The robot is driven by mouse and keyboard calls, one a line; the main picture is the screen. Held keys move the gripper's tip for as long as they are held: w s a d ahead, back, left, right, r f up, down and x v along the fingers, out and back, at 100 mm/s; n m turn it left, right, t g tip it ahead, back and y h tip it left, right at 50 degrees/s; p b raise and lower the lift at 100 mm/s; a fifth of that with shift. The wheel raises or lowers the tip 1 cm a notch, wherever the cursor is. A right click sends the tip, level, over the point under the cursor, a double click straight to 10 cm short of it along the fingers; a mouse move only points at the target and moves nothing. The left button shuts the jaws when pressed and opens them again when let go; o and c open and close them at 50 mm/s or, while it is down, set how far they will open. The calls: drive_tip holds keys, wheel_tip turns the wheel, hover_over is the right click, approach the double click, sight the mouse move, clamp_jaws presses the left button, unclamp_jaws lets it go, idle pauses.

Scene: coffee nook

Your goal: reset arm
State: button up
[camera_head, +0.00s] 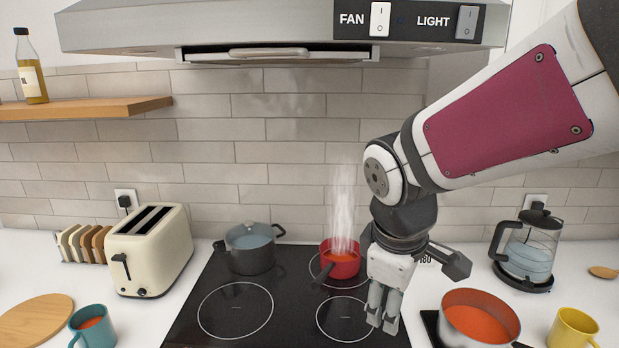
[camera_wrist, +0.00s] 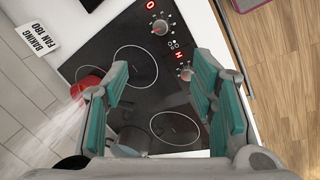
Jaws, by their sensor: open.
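My gripper (camera_head: 383,322) hangs from my arm on the right, over the right front part of the black hob (camera_head: 205,322). It also shows in the wrist view (camera_wrist: 160,72), with its teal-padded fingers spread wide and nothing between them. A small red pot (camera_head: 346,266) with red contents steams on the back right burner, just left of and behind my gripper in the head view. In the wrist view the red pot (camera_wrist: 84,86) is partly hidden behind the left finger.
A grey pot (camera_head: 249,250) stands on the back left burner. An orange-filled pan (camera_head: 481,295), a yellow mug (camera_head: 573,329) and a glass press (camera_head: 530,250) are at right. A toaster (camera_head: 150,250) and a teal mug (camera_head: 92,328) are at left. The range hood (camera_head: 280,30) hangs above.

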drive_tip(key=s+d+r+m+t, duration=0.1)
drive_tip(key=s+d+r+m, duration=0.2)
drive_tip(key=s+m, duration=0.2)
drive_tip(key=s+d+r+m+t+y, duration=0.1)
drive_tip(key=s+d+r+m, duration=0.2)
drive_tip(key=s+m, duration=0.3)
drive_tip(key=shift+s+d+r+t, duration=0.25)
drive_tip(key=shift+s+t, duration=0.15)
drive_tip(key=shift+s, duration=0.4)
